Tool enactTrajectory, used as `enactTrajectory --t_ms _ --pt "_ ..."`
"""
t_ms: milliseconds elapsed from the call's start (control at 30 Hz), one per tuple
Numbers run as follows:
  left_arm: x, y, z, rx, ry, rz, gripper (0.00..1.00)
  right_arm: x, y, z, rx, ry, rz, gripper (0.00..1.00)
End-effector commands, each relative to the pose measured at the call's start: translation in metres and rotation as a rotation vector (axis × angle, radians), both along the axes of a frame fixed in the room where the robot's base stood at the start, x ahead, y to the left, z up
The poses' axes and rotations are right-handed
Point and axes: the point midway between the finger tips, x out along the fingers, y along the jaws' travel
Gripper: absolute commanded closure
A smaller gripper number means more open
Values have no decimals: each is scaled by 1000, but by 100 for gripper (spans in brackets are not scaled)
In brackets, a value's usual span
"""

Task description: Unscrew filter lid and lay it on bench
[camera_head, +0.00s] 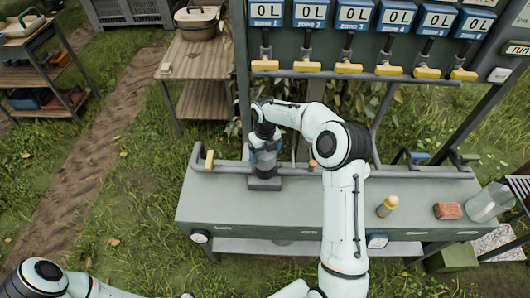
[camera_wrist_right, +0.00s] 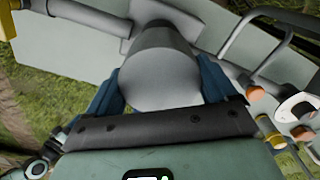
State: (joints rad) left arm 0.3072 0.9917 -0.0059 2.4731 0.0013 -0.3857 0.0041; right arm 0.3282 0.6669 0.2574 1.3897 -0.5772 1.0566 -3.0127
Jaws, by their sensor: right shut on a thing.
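The filter (camera_head: 265,172) stands upright on the left part of the green-grey bench (camera_head: 225,210), joined to the grey pipe along its back. My right gripper (camera_head: 264,150) reaches down over its top and mostly hides the lid in the head view. In the right wrist view, the grey round lid (camera_wrist_right: 158,75) sits between the two blue fingers of my right gripper (camera_wrist_right: 158,92), one finger on each side. I cannot tell whether the lid is loose from the filter. My left arm shows at the lower left of the head view, but its gripper is out of frame.
A yellow-capped bottle (camera_head: 387,206), a reddish-brown block (camera_head: 448,211) and a clear jar (camera_head: 488,203) stand on the bench's right part. Yellow-handled valves (camera_head: 348,69) line the panel behind. The bench top between filter and bottle is clear, under my right arm.

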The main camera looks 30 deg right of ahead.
Motion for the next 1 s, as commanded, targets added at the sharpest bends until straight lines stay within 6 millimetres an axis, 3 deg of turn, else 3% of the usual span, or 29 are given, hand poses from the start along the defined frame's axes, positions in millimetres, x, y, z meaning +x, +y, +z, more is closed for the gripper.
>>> enactTrajectory --t_ms 333,1000 --pt "0 0 0 0 0 0 100 -1 0 1 1 3 75 46" --pt "0 0 0 0 0 0 100 0 0 42 1 0 70 46"
